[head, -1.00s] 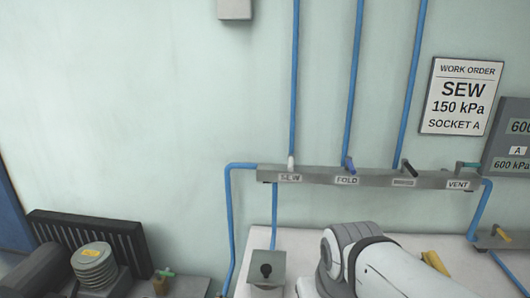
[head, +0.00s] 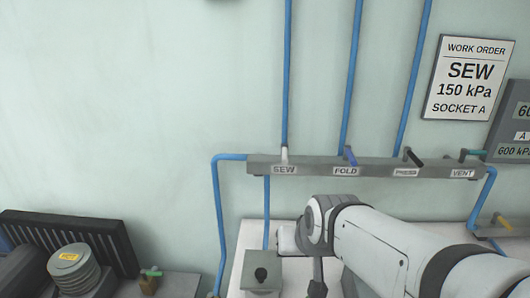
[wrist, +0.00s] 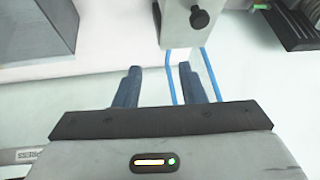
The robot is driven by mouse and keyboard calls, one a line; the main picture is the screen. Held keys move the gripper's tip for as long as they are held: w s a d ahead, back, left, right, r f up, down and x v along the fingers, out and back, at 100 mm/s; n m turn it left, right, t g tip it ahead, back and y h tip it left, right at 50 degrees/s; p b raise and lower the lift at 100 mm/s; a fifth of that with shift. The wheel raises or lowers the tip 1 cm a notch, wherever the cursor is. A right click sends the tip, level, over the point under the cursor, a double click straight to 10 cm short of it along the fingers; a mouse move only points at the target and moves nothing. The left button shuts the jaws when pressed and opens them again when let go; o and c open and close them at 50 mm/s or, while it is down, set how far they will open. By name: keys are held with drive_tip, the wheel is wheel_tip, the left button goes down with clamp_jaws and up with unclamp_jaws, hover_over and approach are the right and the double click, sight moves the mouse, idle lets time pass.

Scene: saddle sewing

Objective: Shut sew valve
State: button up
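The sew valve (head: 284,155) has a short white handle on the left end of the grey manifold bar (head: 320,164), above the SEW label (head: 284,170). The handle looks upright, in line with the blue hose above it. My gripper shows in the wrist view (wrist: 160,72), its two dark fingers apart with nothing between them. In the head view my white arm is below the bar, and its wrist is lower right of the sew valve, apart from it. My fingers cannot be made out there. The sew handle is not visible in the wrist view.
Fold (head: 350,156), press (head: 413,157) and vent (head: 472,154) handles stand right of sew. A grey box with a black knob (head: 261,274) is below the bar. Blue hoses (head: 219,220) run along the wall. The work order (head: 469,80) reads SEW, 150 kPa, SOCKET A.

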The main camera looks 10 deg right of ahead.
drive_tip(key=w+a+r+m+t, duration=0.25)
drive_tip(key=w+t, duration=0.25)
drive_tip(key=w, duration=0.6)
drive_tip(key=m+t+h+b, duration=0.1)
drive_tip(key=m+t+h, duration=0.3)
drive_tip(key=m+t, duration=0.2)
approach(285, 152)
drive_tip(key=shift+w+f+n, duration=0.15)
drive_tip(key=shift+w+f, duration=0.2)
drive_tip(key=shift+w, duration=0.25)
drive_tip(key=shift+w+f+n, duration=0.1)
drive_tip(key=shift+w+f, duration=0.2)
drive_tip(key=shift+w, duration=0.25)
drive_tip(key=shift+h, duration=0.3)
drive_tip(key=shift+p+x, duration=1.05)
drive_tip(key=shift+x, duration=2.75)
drive_tip(key=shift+r, duration=0.1)
drive_tip(key=shift+c, duration=0.4)
clamp_jaws()
